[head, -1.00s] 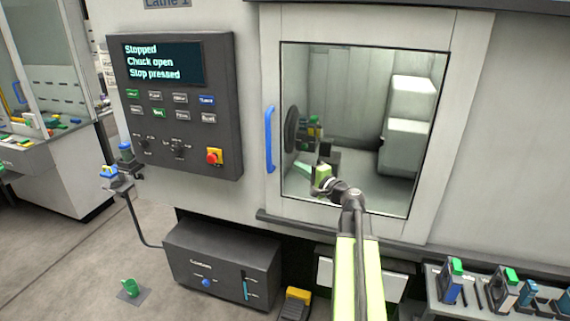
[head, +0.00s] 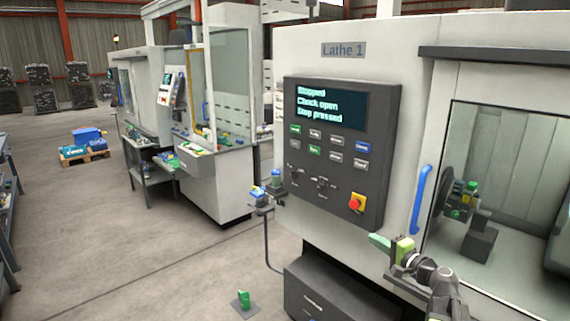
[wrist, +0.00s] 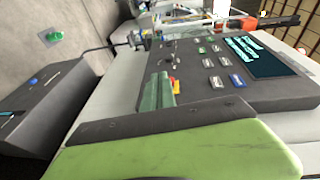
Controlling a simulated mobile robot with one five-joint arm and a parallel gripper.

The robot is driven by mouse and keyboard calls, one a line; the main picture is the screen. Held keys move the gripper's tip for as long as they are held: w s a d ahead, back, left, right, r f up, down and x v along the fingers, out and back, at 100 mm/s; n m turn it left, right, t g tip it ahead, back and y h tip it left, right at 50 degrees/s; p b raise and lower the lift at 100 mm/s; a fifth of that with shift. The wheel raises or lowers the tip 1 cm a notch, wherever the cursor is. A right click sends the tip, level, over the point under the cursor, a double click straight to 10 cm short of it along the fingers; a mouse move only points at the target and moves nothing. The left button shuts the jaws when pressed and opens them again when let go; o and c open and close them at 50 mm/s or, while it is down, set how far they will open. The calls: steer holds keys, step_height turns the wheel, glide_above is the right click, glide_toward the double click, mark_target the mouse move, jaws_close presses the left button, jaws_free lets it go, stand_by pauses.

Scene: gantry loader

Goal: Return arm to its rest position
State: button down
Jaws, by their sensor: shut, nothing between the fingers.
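My gripper (head: 381,243) is green with a grey wrist and is empty and shut, in front of the lathe below its control panel. In the wrist view my gripper's fingers (wrist: 157,92) point toward the control panel (wrist: 222,75), with nothing between them. My arm comes in from the lower right of the head view, bent and raised in front of the machine. The control panel (head: 338,150) reads stopped, chuck open, stop pressed. I cannot tell the exact gap between my gripper and the lathe front.
The blue door handle (head: 421,200) and the lathe window (head: 495,190) are right of my gripper. A red stop button (head: 356,203) is just above it. The floor (head: 120,240) there is mostly clear.

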steer(key=s+a+f+n+g+y, duration=0.1)
steer(key=a+f+n+g, duration=0.15)
steer(key=a, duration=0.55)
steer(key=s+a+f+n+g+y, duration=0.1)
steer(key=a+f+n+g, duration=0.15)
steer(key=a, duration=0.45)
steer(key=s+a+f+n+g+h, duration=0.2)
steer(key=s+a+f+n+g, duration=0.3)
steer(key=s+a+f, duration=0.35)
steer(key=s+d+f+n+g+h, duration=0.2)
steer(key=s+d+f+g+h, duration=0.3)
steer(key=s+d+f+h, duration=0.2)
steer(key=s+d+f, duration=0.1)
steer(key=d, duration=0.1)
steer(key=shift+s+d, duration=0.3)
steer(key=shift+s, duration=0.05)
steer(key=c, duration=2.2)
jaws_free()
